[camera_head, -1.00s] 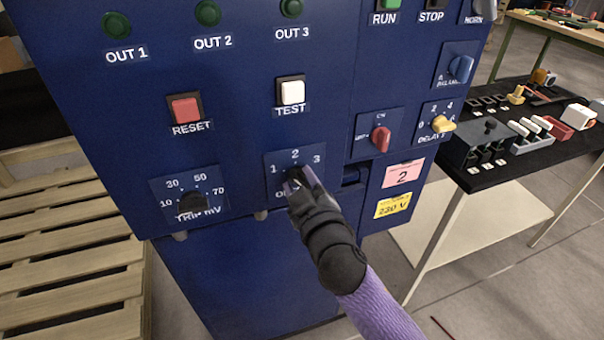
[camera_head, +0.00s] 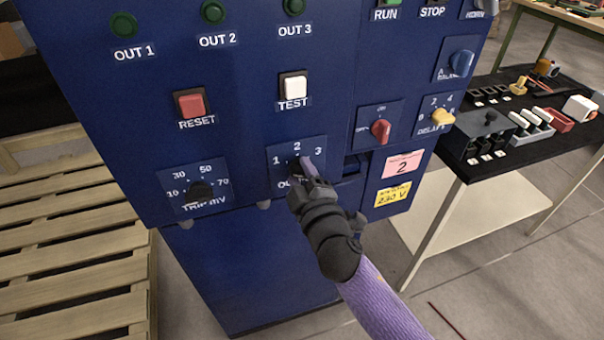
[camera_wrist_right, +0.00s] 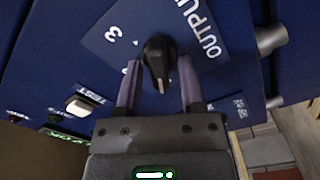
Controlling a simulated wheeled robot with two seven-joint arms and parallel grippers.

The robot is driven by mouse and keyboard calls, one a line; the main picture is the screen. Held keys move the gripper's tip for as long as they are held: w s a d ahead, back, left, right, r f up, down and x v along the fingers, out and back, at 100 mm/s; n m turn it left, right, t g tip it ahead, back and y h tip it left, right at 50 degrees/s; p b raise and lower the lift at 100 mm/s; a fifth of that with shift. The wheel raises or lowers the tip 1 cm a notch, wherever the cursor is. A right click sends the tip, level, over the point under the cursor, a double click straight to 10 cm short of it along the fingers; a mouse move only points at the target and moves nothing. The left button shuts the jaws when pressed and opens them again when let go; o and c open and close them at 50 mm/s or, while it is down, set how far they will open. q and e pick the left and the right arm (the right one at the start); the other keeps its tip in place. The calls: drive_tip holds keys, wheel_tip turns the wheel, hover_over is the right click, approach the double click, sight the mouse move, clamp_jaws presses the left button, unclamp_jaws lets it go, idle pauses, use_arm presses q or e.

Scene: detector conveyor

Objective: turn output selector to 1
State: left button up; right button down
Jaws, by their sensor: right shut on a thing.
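The output selector is a black knob (camera_head: 295,169) on a blue plate (camera_head: 277,153) marked 1, 2 and 3, low on the cabinet front. My right gripper (camera_head: 304,170) is at this knob and partly covers it and the OUTPUT label. In the right wrist view the knob (camera_wrist_right: 158,56) stands between the two fingers of my right gripper (camera_wrist_right: 160,84), which is shut on it. A pale mark on the knob faces the gripper there. In the head view the knob's setting is too covered to read. My left gripper is not in view.
The blue cabinet (camera_head: 250,120) also carries the trip knob (camera_head: 199,191) to the left, a red reset button (camera_head: 190,103), a white test button (camera_head: 293,86) and a red switch (camera_head: 381,130). A table (camera_head: 470,170) with parts stands at right, a wooden pallet (camera_head: 75,240) at left.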

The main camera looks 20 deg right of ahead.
drive_tip(key=c, duration=0.6)
unclamp_jaws()
drive_tip(key=s, duration=1)
drive_tip(key=shift+d, duration=0.15)
